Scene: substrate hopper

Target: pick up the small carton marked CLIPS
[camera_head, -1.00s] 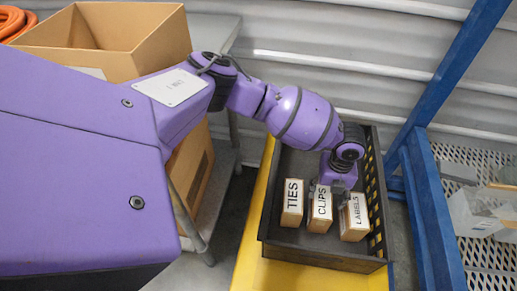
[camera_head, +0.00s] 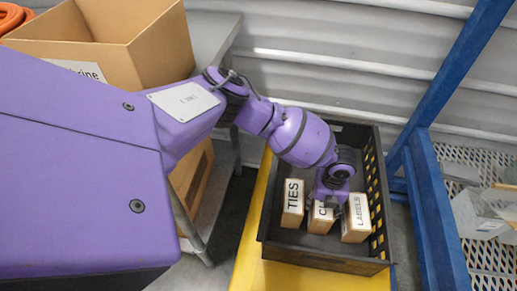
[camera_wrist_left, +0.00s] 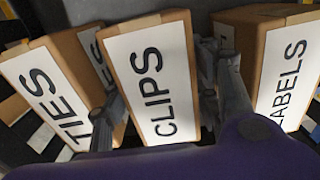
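The small carton marked CLIPS (camera_head: 319,224) stands in a dark bin (camera_head: 318,258), between the TIES carton (camera_head: 292,203) and the LABELS carton (camera_head: 356,218). My left gripper (camera_head: 326,203) is over it and hides part of its label. In the left wrist view the CLIPS carton (camera_wrist_left: 152,85) is in the middle. The left gripper (camera_wrist_left: 165,90) has one finger on each side of it, in the gaps towards the TIES carton (camera_wrist_left: 52,90) and the LABELS carton (camera_wrist_left: 280,65). The fingers are apart; firm contact is not clear. My right gripper is not in view.
The neighbouring cartons are close to the fingers. The bin's far part (camera_head: 300,165) is empty. The bin rests on a yellow surface (camera_head: 300,278). A blue frame (camera_head: 432,215) with mesh shelving stands at right. A large open cardboard box (camera_head: 110,50) is at upper left.

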